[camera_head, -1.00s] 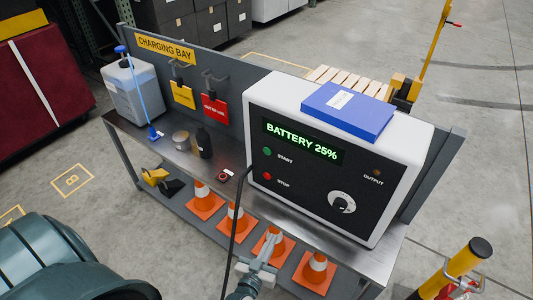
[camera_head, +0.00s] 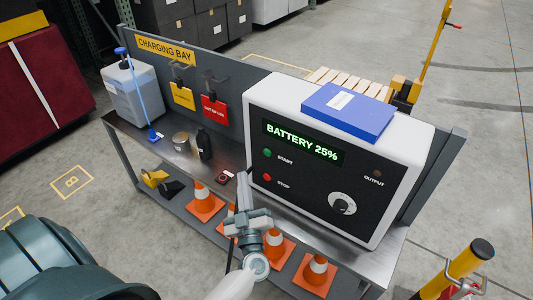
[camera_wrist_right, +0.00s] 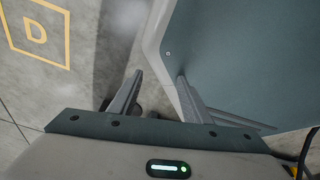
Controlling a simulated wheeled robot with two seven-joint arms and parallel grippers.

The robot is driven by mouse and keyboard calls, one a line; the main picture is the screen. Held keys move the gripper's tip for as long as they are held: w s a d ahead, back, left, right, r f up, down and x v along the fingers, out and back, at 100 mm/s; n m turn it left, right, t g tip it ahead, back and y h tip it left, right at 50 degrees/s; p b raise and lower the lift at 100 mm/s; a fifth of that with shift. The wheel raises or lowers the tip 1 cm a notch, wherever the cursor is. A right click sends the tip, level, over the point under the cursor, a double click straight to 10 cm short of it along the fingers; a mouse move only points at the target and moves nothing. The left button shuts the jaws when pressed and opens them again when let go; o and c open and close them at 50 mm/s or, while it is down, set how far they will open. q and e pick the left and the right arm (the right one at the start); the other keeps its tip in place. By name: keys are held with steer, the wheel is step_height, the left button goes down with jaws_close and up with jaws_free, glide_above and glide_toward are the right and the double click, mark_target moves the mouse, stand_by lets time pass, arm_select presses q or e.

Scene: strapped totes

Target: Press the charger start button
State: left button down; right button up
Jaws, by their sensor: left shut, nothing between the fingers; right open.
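The grey-white charger (camera_head: 395,120) stands on the right of the metal bench, its dark panel facing me. Its display (camera_head: 302,142) reads "BATTERY 25%". The green start button (camera_head: 266,153) is at the panel's left, above the red stop button (camera_head: 267,177); both are uncovered. My left gripper (camera_head: 242,176) is shut and empty, pointing up just left of and below the buttons, apart from the start button in the picture. My right gripper (camera_wrist_right: 159,88) shows only in the right wrist view. It is open and empty, beside a teal surface.
A blue box (camera_head: 348,112) lies on the charger. A black cable (camera_head: 231,255) hangs behind my left gripper. Orange cones (camera_head: 204,203) stand on the lower shelf. A jug (camera_head: 133,92), a dark bottle (camera_head: 204,145) and tins (camera_head: 181,142) stand on the bench's left. A yellow post (camera_head: 463,265) is right.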

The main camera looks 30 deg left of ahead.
mark_target(267, 153)
arm_select(q)
steer(key=shift+w, duration=0.15)
arm_select(e)
steer(key=shift+s+f, duration=0.15)
arm_select(q)
steer(key=w+b, duration=0.2)
steer(key=w, duration=0.6)
steer(key=shift+w+d, duration=0.3)
steer(key=shift+d, duration=0.05)
arm_select(e)
steer(key=w+a+r+t, duration=0.1)
steer(key=w+a+t, duration=0.1)
steer(key=w, duration=0.6)
steer(key=shift+w+a+r+y, duration=0.2)
steer(key=shift+a+r+y, duration=0.1)
steer(key=shift+a, duration=0.4)
steer(key=shift+w, duration=0.1)
